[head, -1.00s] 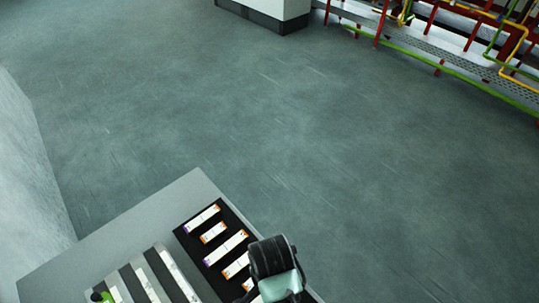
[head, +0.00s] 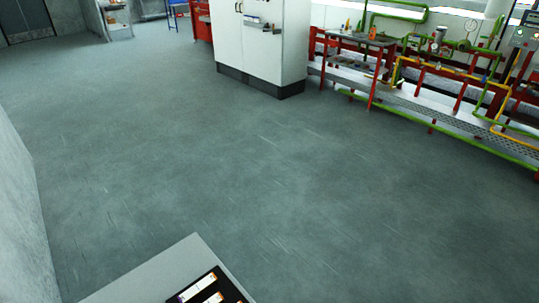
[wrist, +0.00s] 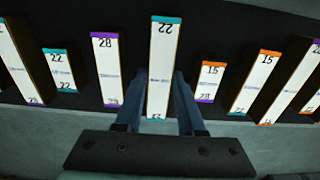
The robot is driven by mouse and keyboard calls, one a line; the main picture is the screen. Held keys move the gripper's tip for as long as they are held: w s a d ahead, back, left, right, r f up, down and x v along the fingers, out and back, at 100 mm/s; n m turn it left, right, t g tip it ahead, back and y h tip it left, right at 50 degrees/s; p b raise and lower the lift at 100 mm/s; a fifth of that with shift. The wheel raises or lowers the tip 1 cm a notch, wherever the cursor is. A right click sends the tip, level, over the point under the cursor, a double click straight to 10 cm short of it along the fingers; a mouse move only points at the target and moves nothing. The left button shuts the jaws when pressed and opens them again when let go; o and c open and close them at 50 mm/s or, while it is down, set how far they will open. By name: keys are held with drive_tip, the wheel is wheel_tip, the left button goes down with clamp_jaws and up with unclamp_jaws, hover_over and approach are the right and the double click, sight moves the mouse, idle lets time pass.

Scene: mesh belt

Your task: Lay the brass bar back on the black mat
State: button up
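In the wrist view my gripper (wrist: 156,76) has one finger on each side of a long white-faced bar (wrist: 162,60) marked 22, with teal ends. The fingertips are close to its sides, but I cannot tell whether they press on it or whether it is lifted. The black mat (wrist: 225,38) lies behind it. The head view shows only a corner of the black mat (head: 224,281), without my gripper. No bar's face looks brass; some bars show brownish sides.
Several white-faced bars stand in a row on both sides, including a bar marked 28 (wrist: 107,70) at left and a short bar marked 15 (wrist: 209,80) at right. The grey table (head: 150,276) has open floor beyond. A white cabinet (head: 262,45) and red-framed racks stand farther back.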

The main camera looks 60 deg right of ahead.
drive_tip(key=o, duration=0.4)
wheel_tip(320, 180, up, 12)
drive_tip(key=shift+r+p, duration=0.2)
drive_tip(key=shift+p, duration=0.15)
